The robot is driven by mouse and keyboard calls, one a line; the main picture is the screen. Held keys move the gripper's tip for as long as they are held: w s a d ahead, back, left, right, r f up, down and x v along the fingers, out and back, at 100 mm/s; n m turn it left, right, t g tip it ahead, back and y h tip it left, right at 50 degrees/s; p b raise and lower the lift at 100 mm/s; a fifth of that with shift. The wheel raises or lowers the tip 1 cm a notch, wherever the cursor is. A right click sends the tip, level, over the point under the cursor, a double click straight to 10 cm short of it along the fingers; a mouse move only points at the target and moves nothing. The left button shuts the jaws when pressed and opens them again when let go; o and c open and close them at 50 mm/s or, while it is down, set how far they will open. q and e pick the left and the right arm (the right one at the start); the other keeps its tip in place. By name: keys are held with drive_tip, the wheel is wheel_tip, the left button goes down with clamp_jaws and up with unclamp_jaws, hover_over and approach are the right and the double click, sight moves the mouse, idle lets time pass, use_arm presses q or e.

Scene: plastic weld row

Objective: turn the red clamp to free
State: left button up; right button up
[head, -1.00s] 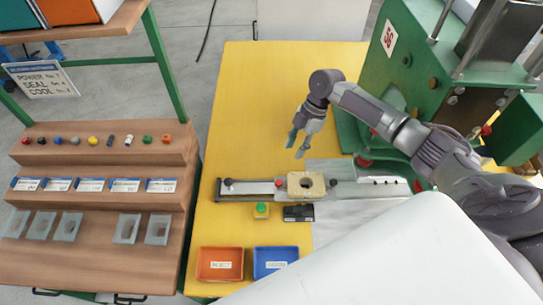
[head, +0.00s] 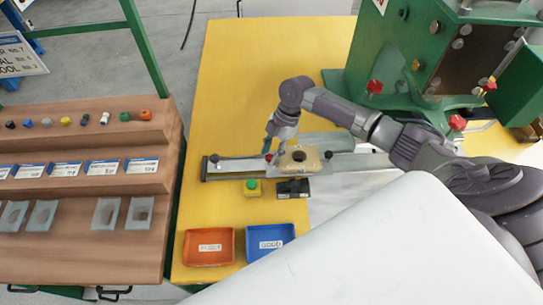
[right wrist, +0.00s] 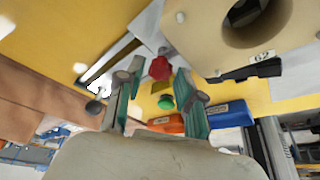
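The red clamp (head: 268,157) is a small red knob on the grey rail (head: 232,168), just left of the tan block with a round hole (head: 301,160). My right gripper (head: 275,150) points down right beside it and partly covers it in the head view. In the right wrist view the red clamp (right wrist: 160,67) shows in the gap between the fingertips of the open right gripper (right wrist: 156,80). I cannot tell whether the fingers touch it. My left gripper is not in view.
A green button on a yellow box (head: 252,187) and a dark label box (head: 293,188) stand in front of the rail. An orange tray (head: 209,247) and a blue tray (head: 270,241) lie nearer. A green machine (head: 395,65) with red knobs stands behind at right.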

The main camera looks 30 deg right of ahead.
drive_tip(key=shift+c, duration=0.2)
clamp_jaws()
drive_tip(key=m+p, duration=0.2)
drive_tip(key=shift+s+r+t+p, duration=0.15)
drive_tip(key=shift+t+p, duration=0.25)
drive_tip(key=m+t+h+p, duration=0.1)
drive_tip(key=m+p, duration=0.3)
drive_tip(key=m+t+p, duration=0.1)
drive_tip(key=m+p, duration=0.3)
drive_tip(key=m+t+h+p, duration=0.1)
drive_tip(key=m+p, duration=0.3)
drive_tip(key=shift+s+a+m+t+h+p, duration=0.3)
drive_tip(key=shift+m+t+p, duration=0.1)
drive_tip(key=shift+m+h+p, duration=0.6)
drive_tip(key=shift+m+p, duration=0.7)
drive_tip(key=shift+m, duration=0.3)
drive_tip(key=shift+f, duration=0.2)
